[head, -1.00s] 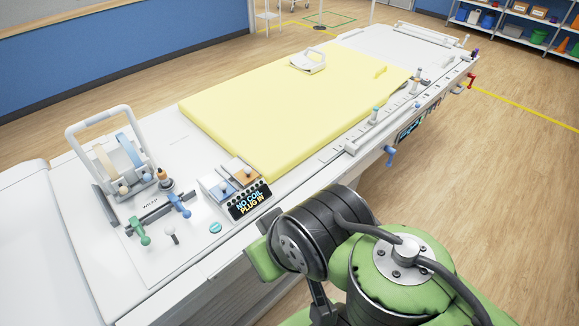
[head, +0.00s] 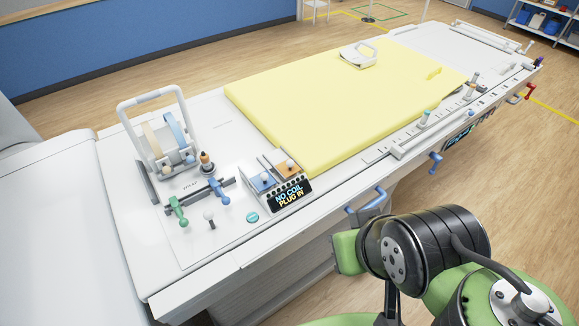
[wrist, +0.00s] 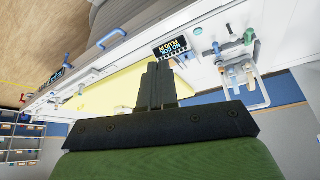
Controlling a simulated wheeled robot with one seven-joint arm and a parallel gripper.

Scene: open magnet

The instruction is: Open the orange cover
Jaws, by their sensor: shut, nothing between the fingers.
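My fingertips do not show in the head view.
The long white table (head: 130,225) carries a yellow mat (head: 345,100), a white hinged frame (head: 152,105), and green (head: 176,210) and blue (head: 219,192) levers near the covers. Blue handles (head: 436,161) stick out from its near side. Wooden floor (head: 500,180) is clear at right.

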